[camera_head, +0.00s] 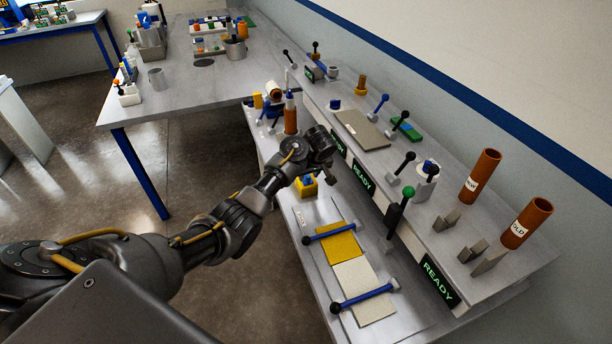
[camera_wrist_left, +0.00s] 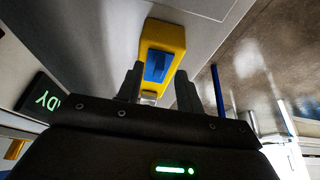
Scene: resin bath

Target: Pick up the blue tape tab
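The blue tape tab (camera_wrist_left: 157,66) sits on the face of a yellow block (camera_wrist_left: 163,34) in the left wrist view. In the head view the blue tab (camera_head: 307,180) shows small on the yellow block (camera_head: 306,191), on the lower bench shelf just below my left gripper (camera_head: 328,160). In the left wrist view my left gripper (camera_wrist_left: 159,76) has its two fingers apart, with the tab between and beyond the tips. Nothing is held. Whether the fingers touch the block cannot be told. My right gripper is not in view.
Yellow and cream sheets (camera_head: 342,246) lie in front of the block, with blue bars (camera_head: 362,297) across them. An orange bottle (camera_head: 290,117) stands behind. The raised ledge (camera_head: 440,215) with levers and lit READY signs (camera_head: 363,177) runs along the right.

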